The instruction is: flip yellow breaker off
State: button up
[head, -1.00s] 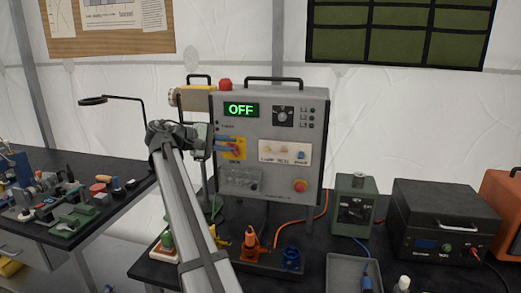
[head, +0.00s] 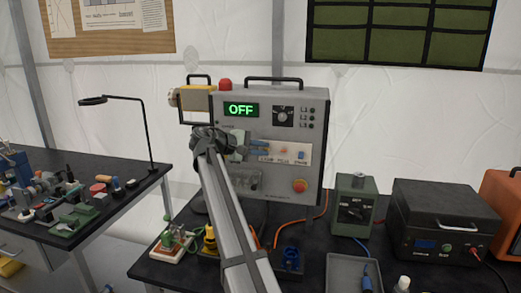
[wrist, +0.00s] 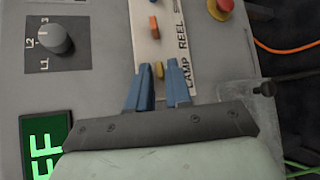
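The grey power panel (head: 225,98) stands upright on the bench, with a green OFF display (head: 240,109). Its white breaker strip is labelled LAMP, REEL and another word. In the wrist view, the small yellow breaker (wrist: 159,70) sits beside the LAMP label, with an orange breaker (wrist: 154,22) farther along the strip. My gripper (wrist: 160,66) has blue fingers, parted and pointing at the strip, with the yellow breaker between their tips. I cannot tell whether they touch it. In the head view, my gripper (head: 262,147) covers the strip's left end.
A rotary knob (wrist: 55,38) and a red emergency button (wrist: 220,7) stick out of the panel near the strip. A green box (head: 354,205) and a black case (head: 445,222) stand to the right. Plugs and cables lie in front of the panel.

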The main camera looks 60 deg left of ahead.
grip_shut()
jog(key=shift+d+f, duration=0.1)
dwell(0.4)
jog(key=shift+f+m+t, duration=0.5)
jog(key=shift+m+t, duration=0.65)
jog(key=shift+m, duration=0.1)
jog(key=shift+f+m+t, duration=0.5)
jog(key=shift+m+t, duration=0.6)
jog(key=shift+m, duration=0.1)
jog(key=shift+f+m+t, duration=0.5)
jog(key=shift+m+t, duration=0.65)
jog(key=shift+m, duration=0.1)
grip_release()
